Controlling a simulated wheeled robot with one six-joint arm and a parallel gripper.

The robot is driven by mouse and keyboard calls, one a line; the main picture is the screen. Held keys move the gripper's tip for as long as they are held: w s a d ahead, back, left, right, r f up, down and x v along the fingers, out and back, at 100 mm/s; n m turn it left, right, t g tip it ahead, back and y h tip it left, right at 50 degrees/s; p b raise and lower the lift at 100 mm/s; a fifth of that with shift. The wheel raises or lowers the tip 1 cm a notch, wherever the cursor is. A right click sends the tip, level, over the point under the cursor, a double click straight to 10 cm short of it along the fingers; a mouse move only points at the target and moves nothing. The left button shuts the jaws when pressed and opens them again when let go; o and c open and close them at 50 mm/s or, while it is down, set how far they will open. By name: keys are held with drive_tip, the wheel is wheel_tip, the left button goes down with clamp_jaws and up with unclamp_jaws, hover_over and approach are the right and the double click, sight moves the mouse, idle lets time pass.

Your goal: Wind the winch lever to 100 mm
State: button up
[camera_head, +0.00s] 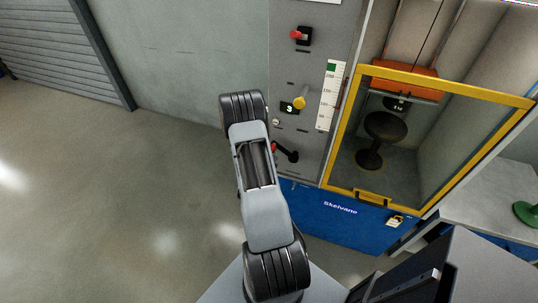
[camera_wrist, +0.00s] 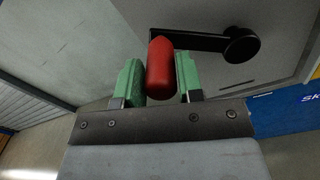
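The winch lever is a black crank (camera_head: 288,153) with a red handle (camera_head: 274,147), low on the grey machine panel. In the wrist view the crank arm (camera_wrist: 198,43) runs left from its round hub to the red handle (camera_wrist: 160,70). My gripper (camera_wrist: 161,75) has its two green fingers on either side of the red handle, close against it, and looks shut on it. In the head view my arm hides the gripper. The white scale (camera_head: 325,110) stands upright right of the lever, with a green mark near its top; its figures are too small to read surely.
The floor to the left is clear.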

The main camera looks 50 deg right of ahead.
drive_tip(key=o, duration=0.3)
drive_tip(key=shift+o, duration=0.2)
drive_tip(key=v, duration=1.3)
drive_tip(key=shift+a, duration=0.4)
drive_tip(key=shift+s, duration=0.1)
